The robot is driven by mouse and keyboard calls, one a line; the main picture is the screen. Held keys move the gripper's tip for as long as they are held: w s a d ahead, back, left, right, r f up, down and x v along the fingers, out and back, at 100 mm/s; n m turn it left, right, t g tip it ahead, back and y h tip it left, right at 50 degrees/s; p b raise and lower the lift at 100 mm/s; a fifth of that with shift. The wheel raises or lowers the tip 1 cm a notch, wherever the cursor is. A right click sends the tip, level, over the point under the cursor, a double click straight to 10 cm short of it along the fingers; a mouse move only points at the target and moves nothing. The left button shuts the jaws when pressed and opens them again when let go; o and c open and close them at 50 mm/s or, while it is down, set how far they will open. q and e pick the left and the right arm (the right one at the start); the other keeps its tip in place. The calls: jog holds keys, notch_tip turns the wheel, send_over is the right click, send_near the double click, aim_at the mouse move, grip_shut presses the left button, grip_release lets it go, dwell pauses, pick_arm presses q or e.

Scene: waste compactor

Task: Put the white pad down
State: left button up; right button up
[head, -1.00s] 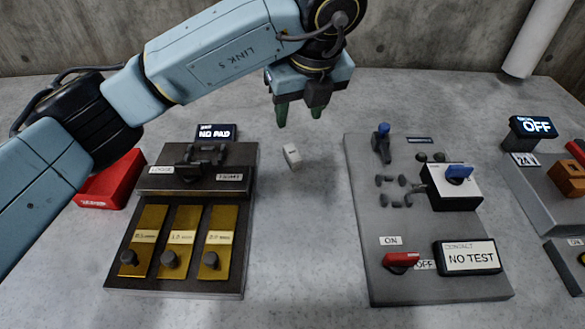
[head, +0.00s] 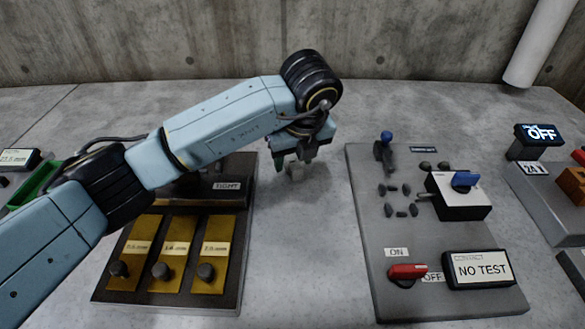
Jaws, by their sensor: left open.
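The small white pad (head: 295,172) appears on the grey table, between the left and right panels, directly below my left gripper (head: 293,160). My left gripper points down and is open, its green fingertips close around or just above the pad. Part of the pad is hidden by the gripper, and I cannot tell whether the fingers touch it. My right gripper is not in view.
My left arm covers part of the dark left panel with brass plates (head: 220,255). The grey right panel (head: 400,235) carries a blue-topped lever, a red switch (head: 407,271) and a "NO TEST" display (head: 478,268). A green tray (head: 35,185) is partly hidden at far left.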

pick_arm(q)
jog(key=shift+w+a+f, duration=0.1)
jog(key=shift+w+f, duration=0.05)
jog(key=shift+f, duration=0.35)
grip_shut()
